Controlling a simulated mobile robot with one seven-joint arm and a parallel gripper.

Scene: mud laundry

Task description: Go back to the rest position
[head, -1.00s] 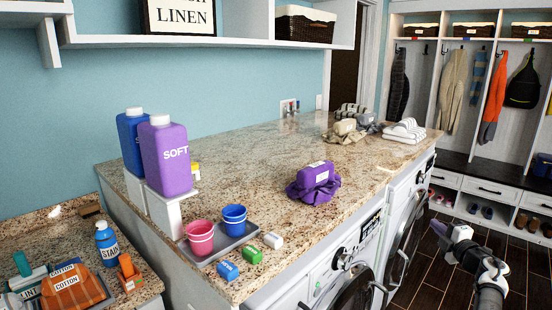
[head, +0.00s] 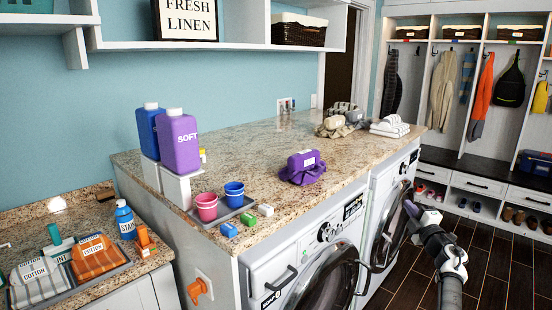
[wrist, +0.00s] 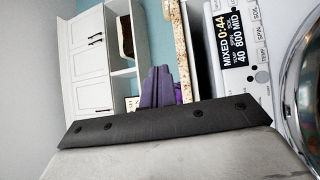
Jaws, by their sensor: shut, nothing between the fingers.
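My gripper (head: 409,208) is at the lower right of the head view, out over the dark floor in front of the right-hand machine. It is shut, with nothing held. In the wrist view its purple-grey fingers (wrist: 158,88) stand close together above a dark bar. The fingers are clear of the counter (head: 262,150) and touch nothing that I can see.
Two front-loading machines (head: 323,232) stand under the counter, their round doors facing my arm. A purple wrapped bundle (head: 302,168), pink cup (head: 206,207) and blue cup (head: 234,195) are on the counter. Open floor (head: 490,262) lies right of my arm, before the shoe cubbies.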

